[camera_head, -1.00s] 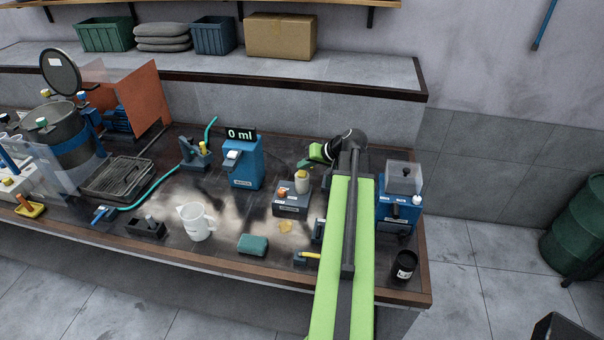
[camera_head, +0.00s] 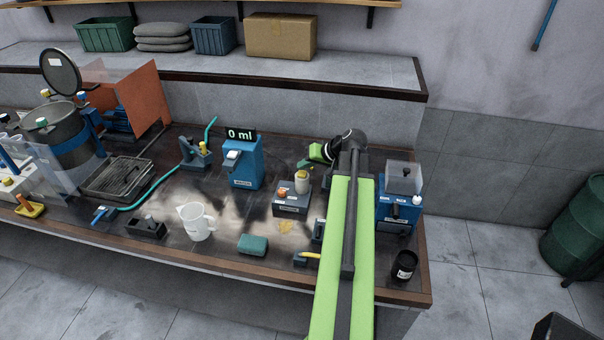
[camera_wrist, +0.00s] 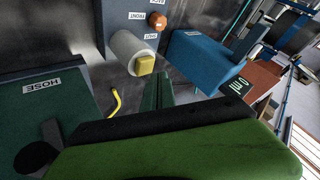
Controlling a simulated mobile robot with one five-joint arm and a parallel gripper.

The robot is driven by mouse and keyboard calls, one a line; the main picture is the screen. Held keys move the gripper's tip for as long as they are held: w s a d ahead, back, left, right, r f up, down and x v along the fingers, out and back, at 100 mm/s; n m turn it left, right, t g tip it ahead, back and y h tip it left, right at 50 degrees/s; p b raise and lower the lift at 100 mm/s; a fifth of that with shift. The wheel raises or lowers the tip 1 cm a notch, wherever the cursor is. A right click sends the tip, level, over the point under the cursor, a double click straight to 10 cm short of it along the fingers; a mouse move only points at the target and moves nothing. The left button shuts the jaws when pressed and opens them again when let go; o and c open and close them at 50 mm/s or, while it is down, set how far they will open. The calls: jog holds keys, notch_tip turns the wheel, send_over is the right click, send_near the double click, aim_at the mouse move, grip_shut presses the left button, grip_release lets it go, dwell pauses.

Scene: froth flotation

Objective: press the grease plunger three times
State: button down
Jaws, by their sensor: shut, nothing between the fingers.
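The grease plunger appears to be the yellow square cap (camera_wrist: 145,64) on a pale cylinder (camera_wrist: 131,50) in the wrist view. In the head view the pale cylinder (camera_head: 302,184) stands upright on a dark grey box (camera_head: 291,201), beside an orange knob (camera_head: 282,193). My gripper (camera_head: 305,164) is just behind the cylinder in the head view, shut and empty. In the wrist view my gripper (camera_wrist: 159,88) shows its green fingers together, close beside the yellow cap. I cannot tell whether they touch it.
A blue dispenser (camera_head: 243,168) reading 0 ml stands left of the box. A blue machine (camera_head: 398,213) with a clear hopper stands right of my arm. A white jug (camera_head: 196,222), a green sponge (camera_head: 253,244) and a black cup (camera_head: 404,266) are nearer the bench's front edge.

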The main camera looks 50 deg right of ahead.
aim_at(304, 174)
jog(key=shift+f+b, duration=0.4)
jog(key=shift+f+b, duration=0.55)
dwell(0.7)
jog(key=shift+r, duration=0.1)
jog(key=shift+r+p, duration=0.85)
jog(key=shift+p, duration=0.1)
notch_tip(304, 174, up, 5)
jog(key=p, duration=0.5)
jog(key=shift+r, duration=0.15)
